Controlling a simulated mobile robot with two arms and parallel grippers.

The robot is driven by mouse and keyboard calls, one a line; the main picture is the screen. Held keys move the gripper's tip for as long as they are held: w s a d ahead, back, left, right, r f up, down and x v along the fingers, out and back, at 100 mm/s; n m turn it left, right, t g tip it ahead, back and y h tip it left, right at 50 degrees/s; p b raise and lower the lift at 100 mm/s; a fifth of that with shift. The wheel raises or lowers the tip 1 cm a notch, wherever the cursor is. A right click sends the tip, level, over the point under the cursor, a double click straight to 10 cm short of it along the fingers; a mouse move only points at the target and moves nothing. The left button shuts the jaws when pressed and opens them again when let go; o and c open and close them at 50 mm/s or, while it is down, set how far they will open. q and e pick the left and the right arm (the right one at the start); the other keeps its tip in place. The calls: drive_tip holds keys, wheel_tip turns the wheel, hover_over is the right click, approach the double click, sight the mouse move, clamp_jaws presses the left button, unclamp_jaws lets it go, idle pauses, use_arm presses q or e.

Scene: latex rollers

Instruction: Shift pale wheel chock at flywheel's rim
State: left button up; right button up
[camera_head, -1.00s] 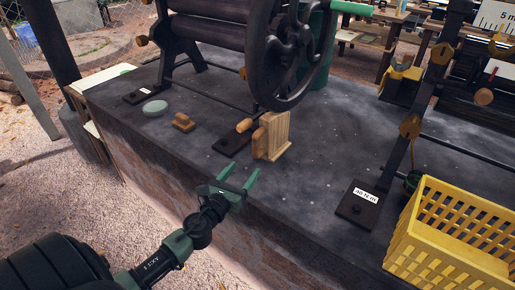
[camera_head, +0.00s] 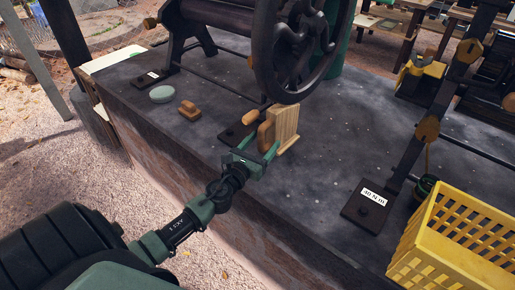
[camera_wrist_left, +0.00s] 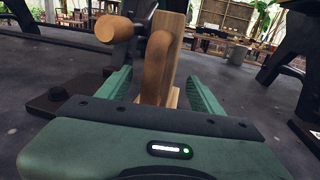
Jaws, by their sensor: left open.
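The pale wooden wheel chock (camera_head: 285,124) stands on the dark slab just below the rim of the black flywheel (camera_head: 303,45). A darker brown wooden handle (camera_head: 266,135) is on its near side. My left gripper (camera_head: 258,158) is open, with its fingertips close to the handle. In the left wrist view the handle (camera_wrist_left: 157,66) rises between the two open green fingers (camera_wrist_left: 160,90), with the pale board (camera_wrist_left: 172,30) behind it. I cannot tell whether the fingers touch it. My right gripper is not in view.
A round wooden knob (camera_head: 250,117) is left of the chock. A small brown block (camera_head: 189,109) and a pale green disc (camera_head: 162,94) lie farther left. A yellow crate (camera_head: 455,240) and a labelled post foot (camera_head: 368,205) are at right. The slab between is clear.

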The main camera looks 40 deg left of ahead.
sight(268, 144)
use_arm(q)
drive_tip(key=shift+w+a, duration=0.15)
drive_tip(key=shift+w, duration=1.75)
clamp_jaws()
